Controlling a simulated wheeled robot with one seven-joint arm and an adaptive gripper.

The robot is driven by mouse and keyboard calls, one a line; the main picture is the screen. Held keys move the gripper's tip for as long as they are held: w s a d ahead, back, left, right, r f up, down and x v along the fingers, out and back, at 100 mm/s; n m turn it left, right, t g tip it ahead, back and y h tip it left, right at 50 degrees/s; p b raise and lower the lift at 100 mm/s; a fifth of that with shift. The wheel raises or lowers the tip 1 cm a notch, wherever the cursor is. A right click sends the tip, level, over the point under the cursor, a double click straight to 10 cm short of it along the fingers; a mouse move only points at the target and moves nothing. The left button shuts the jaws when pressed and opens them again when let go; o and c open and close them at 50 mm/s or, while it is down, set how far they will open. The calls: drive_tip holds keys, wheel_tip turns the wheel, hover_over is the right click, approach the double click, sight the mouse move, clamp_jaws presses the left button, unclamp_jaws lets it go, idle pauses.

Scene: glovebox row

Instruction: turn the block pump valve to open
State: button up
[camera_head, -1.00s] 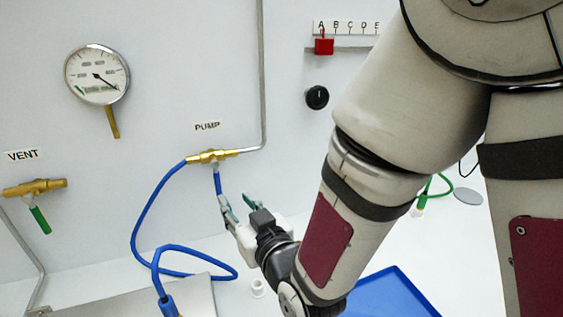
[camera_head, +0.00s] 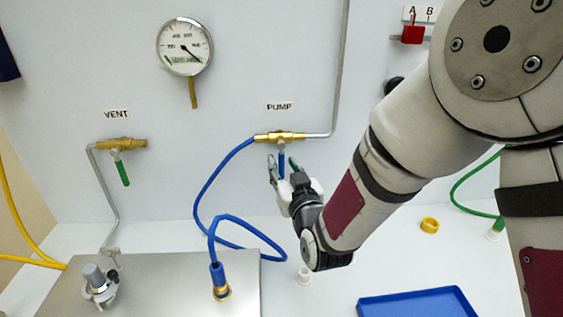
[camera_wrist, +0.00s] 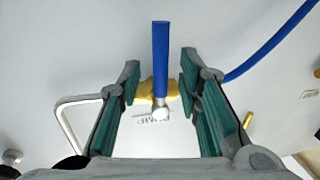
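The pump valve is a brass body (camera_head: 279,137) on the back wall under the PUMP label. Its blue lever (camera_head: 281,165) hangs straight down, across the pipe line. My gripper (camera_head: 284,164) is at the lever, with one finger on each side of it. In the wrist view, the blue lever (camera_wrist: 160,55) lies between the open teal-padded fingers (camera_wrist: 160,90), with a gap on both sides. The brass valve body (camera_wrist: 158,88) shows behind it.
A blue hose (camera_head: 205,195) loops from the valve's left side to a plate (camera_head: 150,285). The vent valve (camera_head: 122,143) has a green lever. A pressure gauge (camera_head: 184,47) hangs above. A blue tray (camera_head: 418,303) and a yellow ring (camera_head: 430,225) lie to the right.

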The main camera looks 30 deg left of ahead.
drive_tip(key=shift+x, duration=1)
clamp_jaws()
drive_tip(key=shift+d, duration=0.1)
drive_tip(key=d+n, duration=0.1)
drive_tip(key=n, duration=0.2)
drive_tip(key=w+d+r+n+h+p, duration=0.1)
drive_tip(key=n, duration=0.2)
drive_tip(key=d+n+h, duration=0.1)
drive_tip(key=n, duration=0.2)
drive_tip(key=shift+w+r+g+p, duration=0.3)
drive_tip(key=shift+w+r+p, duration=0.05)
drive_tip(key=shift+w+r, duration=0.05)
drive_tip(key=shift+n, duration=0.3)
